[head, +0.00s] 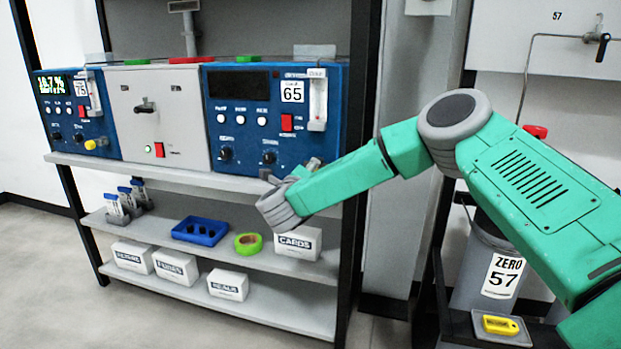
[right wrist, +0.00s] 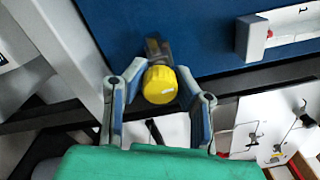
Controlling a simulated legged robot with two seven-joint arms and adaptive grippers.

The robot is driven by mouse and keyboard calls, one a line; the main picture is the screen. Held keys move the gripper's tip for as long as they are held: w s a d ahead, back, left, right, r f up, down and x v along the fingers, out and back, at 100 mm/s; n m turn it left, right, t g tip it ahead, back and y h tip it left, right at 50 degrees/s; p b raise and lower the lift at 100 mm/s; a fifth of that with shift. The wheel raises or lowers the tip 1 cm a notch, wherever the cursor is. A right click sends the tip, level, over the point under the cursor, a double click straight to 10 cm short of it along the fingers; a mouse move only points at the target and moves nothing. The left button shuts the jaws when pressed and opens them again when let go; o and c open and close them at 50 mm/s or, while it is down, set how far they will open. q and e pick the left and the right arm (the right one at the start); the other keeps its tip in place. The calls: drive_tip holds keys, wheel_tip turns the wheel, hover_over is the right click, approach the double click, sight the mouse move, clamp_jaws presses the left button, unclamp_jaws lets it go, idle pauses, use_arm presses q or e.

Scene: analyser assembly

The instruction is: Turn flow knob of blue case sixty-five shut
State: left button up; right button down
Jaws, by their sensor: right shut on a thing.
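The blue case 65 (head: 245,137) stands at the right end of the upper shelf, with a flow tube (head: 318,100) at its front right. In the right wrist view its blue front (right wrist: 215,40) fills the top. The yellow flow knob (right wrist: 160,86) sits on a dark stem below the tube. My right gripper (right wrist: 160,78) has its two fingers on either side of the knob, shut on it. In the head view the gripper (head: 312,166) is at the case's lower right corner, and my wrist hides the knob. My left gripper is not in view.
A grey case (head: 185,125) and another blue case (head: 95,130) stand to the left on the same shelf (head: 150,170). A dark shelf post (head: 362,110) stands close right of case 65.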

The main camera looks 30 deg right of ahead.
drive_tip(key=shift+s+f+m+b, duration=0.2)
drive_tip(key=shift+f+m+b, duration=0.15)
drive_tip(key=shift+f+m, duration=0.2)
drive_tip(key=c, duration=1.3)
unclamp_jaws()
drive_tip(key=shift+o, duration=0.2)
drive_tip(key=shift+w+r, duration=0.1)
drive_tip(key=shift+r, duration=0.1)
drive_tip(key=v, duration=1.2)
